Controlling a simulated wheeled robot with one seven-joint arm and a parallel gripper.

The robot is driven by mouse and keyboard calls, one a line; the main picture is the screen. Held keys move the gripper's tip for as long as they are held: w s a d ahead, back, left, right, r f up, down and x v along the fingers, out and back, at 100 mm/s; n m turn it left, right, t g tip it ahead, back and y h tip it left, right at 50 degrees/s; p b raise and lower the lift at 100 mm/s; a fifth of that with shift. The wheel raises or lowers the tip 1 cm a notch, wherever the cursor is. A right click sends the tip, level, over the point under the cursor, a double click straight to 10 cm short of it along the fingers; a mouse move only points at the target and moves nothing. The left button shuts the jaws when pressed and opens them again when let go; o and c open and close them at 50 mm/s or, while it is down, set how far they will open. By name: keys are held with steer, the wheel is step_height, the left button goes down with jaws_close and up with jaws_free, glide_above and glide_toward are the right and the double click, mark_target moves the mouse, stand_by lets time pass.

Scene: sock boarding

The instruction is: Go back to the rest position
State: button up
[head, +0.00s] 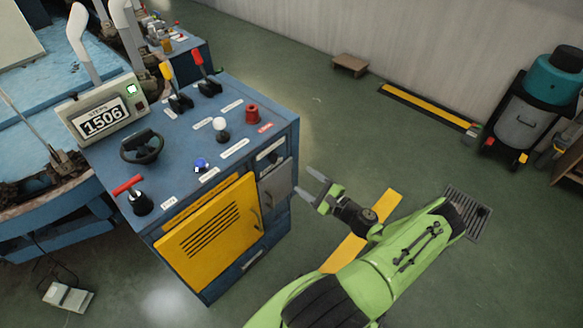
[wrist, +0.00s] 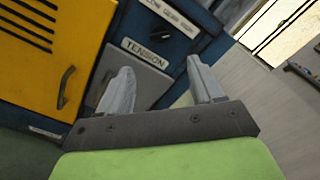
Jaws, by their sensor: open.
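My gripper (head: 312,184) is at the right side of the blue control cabinet in the head view, over the floor. Its two grey fingers are apart and nothing is between them. In the wrist view my gripper (wrist: 158,82) points at the cabinet's front, where a grey door (wrist: 145,75) with a "TENSION" label shows between and behind the fingers. The yellow door (wrist: 50,45) is to the left and looks shut. I cannot tell the exact gap between the fingertips and the cabinet.
The blue cabinet (head: 225,165) carries levers, knobs, a black handwheel (head: 142,147) and a display (head: 101,120) reading 1506. A vacuum cleaner (head: 530,110) stands at the far right. The green floor between is largely clear.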

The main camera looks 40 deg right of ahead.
steer(key=shift+s, duration=1.65)
